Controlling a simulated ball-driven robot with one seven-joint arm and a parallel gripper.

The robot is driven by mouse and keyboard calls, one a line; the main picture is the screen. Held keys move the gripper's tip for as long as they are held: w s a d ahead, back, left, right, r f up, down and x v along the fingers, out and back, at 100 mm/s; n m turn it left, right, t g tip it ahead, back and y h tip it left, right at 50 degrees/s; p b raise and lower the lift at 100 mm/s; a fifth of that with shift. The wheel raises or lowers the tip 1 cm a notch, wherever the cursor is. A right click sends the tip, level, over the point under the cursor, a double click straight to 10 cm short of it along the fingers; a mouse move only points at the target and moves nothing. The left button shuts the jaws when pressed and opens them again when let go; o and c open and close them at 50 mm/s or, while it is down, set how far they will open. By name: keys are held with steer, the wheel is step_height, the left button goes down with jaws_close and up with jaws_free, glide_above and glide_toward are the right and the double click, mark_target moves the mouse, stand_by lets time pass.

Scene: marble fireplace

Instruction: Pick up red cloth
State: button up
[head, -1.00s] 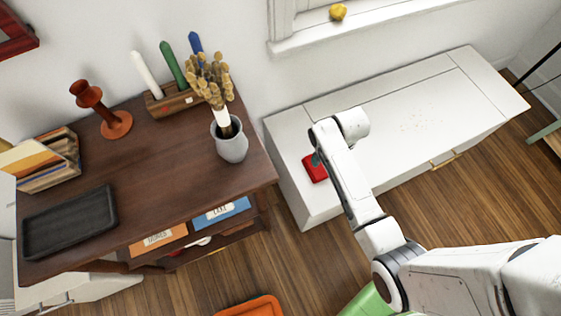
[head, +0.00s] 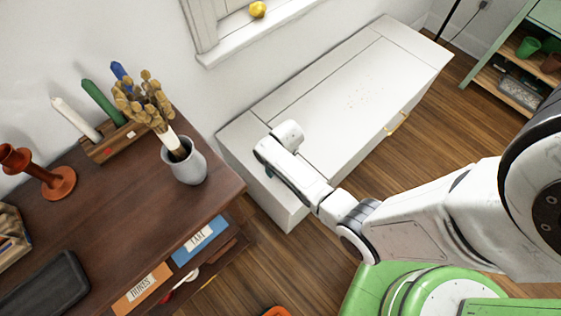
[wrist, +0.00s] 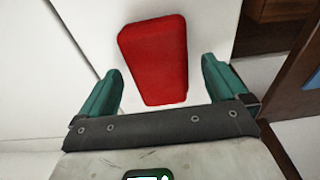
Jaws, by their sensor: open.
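The red cloth (wrist: 156,58) shows in the wrist view as a folded, rounded block on a white surface. In the head view my arm hides it on the near left end of the white bench (head: 355,88). My gripper (wrist: 160,70) is open, with one teal finger on each side of the cloth's lower part in the picture. A gap shows between each finger and the cloth. I cannot tell how high the fingers are above the bench.
A dark wooden desk (head: 115,215) stands left of the bench, with a grey brush pot (head: 184,165) near its edge. A windowsill with a yellow object (head: 257,9) is behind. The bench top to the right is clear.

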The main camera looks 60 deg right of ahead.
steer(key=shift+f, duration=0.45)
steer(key=c, duration=1.1)
